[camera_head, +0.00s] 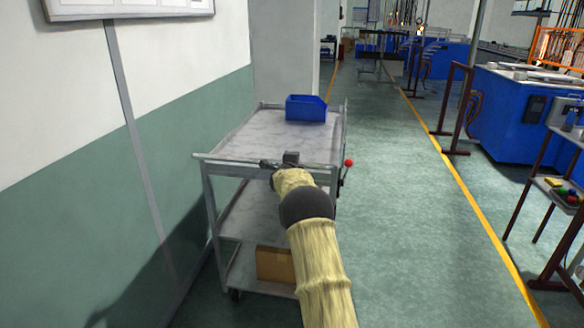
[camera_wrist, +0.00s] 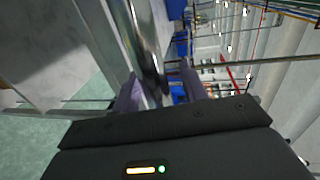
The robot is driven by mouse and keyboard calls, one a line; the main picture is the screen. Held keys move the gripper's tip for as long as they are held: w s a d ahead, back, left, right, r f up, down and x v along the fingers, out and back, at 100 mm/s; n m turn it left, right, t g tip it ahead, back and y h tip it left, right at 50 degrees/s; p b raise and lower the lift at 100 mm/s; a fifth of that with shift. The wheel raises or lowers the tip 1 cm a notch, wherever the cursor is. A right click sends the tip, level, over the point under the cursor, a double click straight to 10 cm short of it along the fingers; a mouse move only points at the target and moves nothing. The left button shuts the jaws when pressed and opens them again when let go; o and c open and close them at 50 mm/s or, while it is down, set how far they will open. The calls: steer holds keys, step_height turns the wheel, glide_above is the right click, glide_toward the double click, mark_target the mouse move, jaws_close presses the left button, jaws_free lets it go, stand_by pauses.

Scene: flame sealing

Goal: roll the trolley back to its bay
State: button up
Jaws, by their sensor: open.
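The trolley (camera_head: 225,225) is a grey three-tier metal cart close by the green and white wall on the left. Its push bar (camera_head: 232,161) runs across the near end at the top. My gripper (camera_head: 282,166) is at the right part of that bar. In the wrist view, my gripper (camera_wrist: 160,92) has its two fingers apart, with the shiny bar (camera_wrist: 138,50) running down between them. Whether the fingers touch the bar cannot be told. A blue bin (camera_head: 306,108) stands on the top shelf, and a cardboard box (camera_head: 273,264) on the bottom shelf.
A red-knobbed lever (camera_head: 348,163) sits at the trolley's right side. A pillar (camera_head: 284,50) stands beyond the trolley at the wall. The green floor aisle (camera_head: 400,220) is clear to the right, up to a yellow line (camera_head: 470,190). Blue machines (camera_head: 508,115) and a rack (camera_head: 565,195) stand beyond it.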

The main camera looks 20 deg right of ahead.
steer(key=b+v, duration=0.3)
steer(key=v, duration=1.4)
steer(key=shift+s, duration=0.2)
steer(key=shift+a, duration=0.2)
